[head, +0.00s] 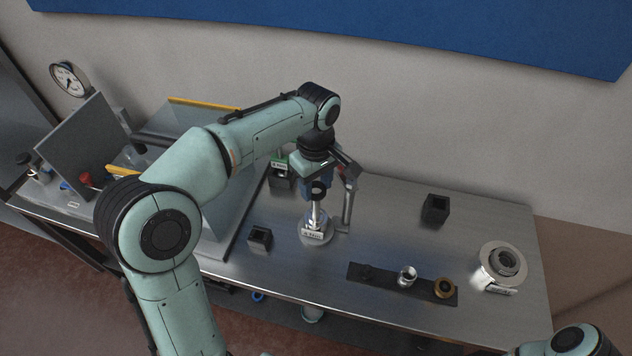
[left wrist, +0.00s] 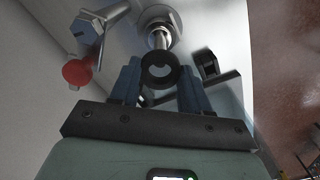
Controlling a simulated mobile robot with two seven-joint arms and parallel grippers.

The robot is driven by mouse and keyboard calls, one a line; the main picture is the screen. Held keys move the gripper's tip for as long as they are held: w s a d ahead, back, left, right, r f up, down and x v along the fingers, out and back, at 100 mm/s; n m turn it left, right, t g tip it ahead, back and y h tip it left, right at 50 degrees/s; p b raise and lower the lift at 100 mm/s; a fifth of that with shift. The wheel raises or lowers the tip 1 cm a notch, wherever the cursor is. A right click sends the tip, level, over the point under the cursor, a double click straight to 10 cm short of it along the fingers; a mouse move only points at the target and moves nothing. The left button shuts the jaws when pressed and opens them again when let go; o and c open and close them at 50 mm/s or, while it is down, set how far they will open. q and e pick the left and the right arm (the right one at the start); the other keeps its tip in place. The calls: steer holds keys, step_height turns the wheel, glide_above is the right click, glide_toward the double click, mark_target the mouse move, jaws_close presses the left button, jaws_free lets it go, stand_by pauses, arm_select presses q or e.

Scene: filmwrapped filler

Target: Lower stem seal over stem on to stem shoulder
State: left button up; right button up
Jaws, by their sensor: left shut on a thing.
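My left gripper (head: 318,192) is shut on the stem seal, a black ring (head: 319,188) held over the stem. In the left wrist view the seal (left wrist: 160,71) sits between the blue fingers of the left gripper (left wrist: 160,84). The stem (head: 315,216) is a slim silver rod standing upright on a round, labelled metal base (head: 327,236). In the left wrist view the stem (left wrist: 158,39) shows just beyond the ring. I cannot tell whether the ring's hole is around the stem's top. The stem shoulder is not clear. My right gripper is out of view.
A grey upright fixture (head: 347,205) stands close right of the gripper. A small black holder (head: 260,239) is left of the stem, another black block (head: 435,209) at right. A dark tray (head: 425,291) carries small metal parts. A round flanged part (head: 502,262) is far right.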

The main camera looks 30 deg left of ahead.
mark_target(316, 207)
arm_select(q)
steer(key=shift+f, duration=0.15)
steer(key=shift+f, duration=0.35)
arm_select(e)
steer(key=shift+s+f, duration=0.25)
arm_select(q)
steer(key=shift+f+b, duration=1.1)
steer(key=shift+f, duration=0.65)
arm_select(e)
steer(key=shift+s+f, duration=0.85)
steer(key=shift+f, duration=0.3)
arm_select(q)
steer(key=shift+f+b, duration=1.2)
steer(key=shift+f, duration=1.2)
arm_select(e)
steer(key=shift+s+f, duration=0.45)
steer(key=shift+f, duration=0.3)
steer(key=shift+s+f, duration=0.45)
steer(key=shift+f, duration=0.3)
arm_select(q)
steer(key=o, duration=1.1)
step_height(316, 207, up, 13)
steer(key=p, duration=0.2)
steer(key=shift+w+r+p, duration=0.1)
steer(key=shift+p, duration=0.2)
steer(key=shift+r, duration=0.15)
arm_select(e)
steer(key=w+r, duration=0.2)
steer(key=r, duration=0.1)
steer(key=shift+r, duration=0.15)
